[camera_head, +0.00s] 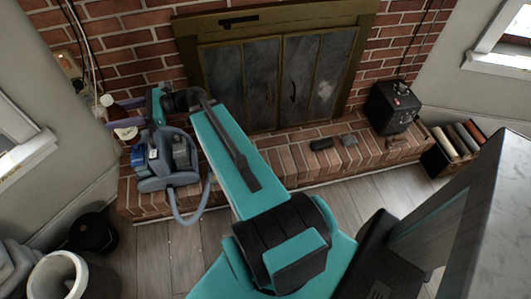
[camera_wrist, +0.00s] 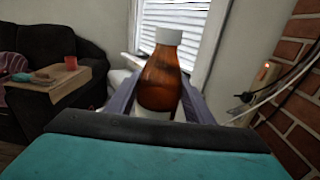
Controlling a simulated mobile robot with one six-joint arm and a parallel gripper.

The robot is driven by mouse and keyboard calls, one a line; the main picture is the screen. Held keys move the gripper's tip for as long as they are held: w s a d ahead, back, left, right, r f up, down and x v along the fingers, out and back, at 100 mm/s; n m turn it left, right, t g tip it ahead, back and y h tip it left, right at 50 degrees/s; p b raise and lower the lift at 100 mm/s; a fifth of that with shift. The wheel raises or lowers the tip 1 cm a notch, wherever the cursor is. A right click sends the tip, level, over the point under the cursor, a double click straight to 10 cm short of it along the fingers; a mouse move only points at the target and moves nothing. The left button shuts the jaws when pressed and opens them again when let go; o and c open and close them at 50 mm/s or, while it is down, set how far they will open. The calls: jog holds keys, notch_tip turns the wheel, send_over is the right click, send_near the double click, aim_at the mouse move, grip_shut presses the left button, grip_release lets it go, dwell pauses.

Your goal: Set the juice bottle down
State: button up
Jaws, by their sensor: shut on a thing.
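The juice bottle (camera_wrist: 160,82) is brown with a white cap and a pale lower part; it stands nearly upright in the wrist view. It also shows at the left of the head view (camera_head: 116,112). My gripper (camera_wrist: 157,101) has its two grey-purple fingers on either side of the bottle and is shut on it. In the head view my gripper (camera_head: 117,117) is at the left end of the brick hearth (camera_head: 285,160). The bottle's base is partly hidden, and I cannot tell whether it touches the hearth.
A blue-grey vacuum cleaner (camera_head: 166,160) stands on the hearth's left end, close to the bottle. Small dark pieces (camera_head: 322,143) and a black box (camera_head: 392,108) are further right. Cables (camera_wrist: 285,92) hang on the brick wall. A white bin (camera_head: 58,277) stands at lower left.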

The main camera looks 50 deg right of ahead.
jog(key=s+d+f+m+t+h+b, duration=0.2)
jog(key=s+d+f+b, duration=0.2)
jog(key=d+f+b, duration=0.9)
jog(key=s+d+f+m+t+h+b, duration=0.1)
jog(key=s+d+f+h+b, duration=0.1)
jog(key=s+d+f+b, duration=0.5)
jog(key=s+d+f+m+t+h+b, duration=0.2)
jog(key=s+d+f+b, duration=0.6)
jog(key=f, duration=1.1)
jog(key=s+d+f+m+t+h+b, duration=0.1)
jog(key=s+d+f+m+h+b, duration=0.1)
jog(key=s+d+f+b, duration=0.5)
notch_tip(320, 180, down, 7)
jog(key=s+h+b, duration=0.1)
jog(key=b, duration=0.4)
jog(key=shift+s+d+r, duration=0.2)
jog(key=shift+d, duration=0.1)
jog(key=shift+w, duration=0.1)
jog(key=w+d+b, duration=0.2)
jog(key=w+d, duration=0.2)
jog(key=w, duration=0.2)
jog(key=w+d+f+b, duration=0.1)
jog(key=w+d+b, duration=0.1)
jog(key=w+d, duration=0.2)
jog(key=w, duration=0.3)
jog(key=shift+w+d+f, duration=0.2)
jog(key=shift+w+f, duration=0.05)
jog(key=shift+f+b, duration=1.05)
jog(key=shift+f, duration=0.7)
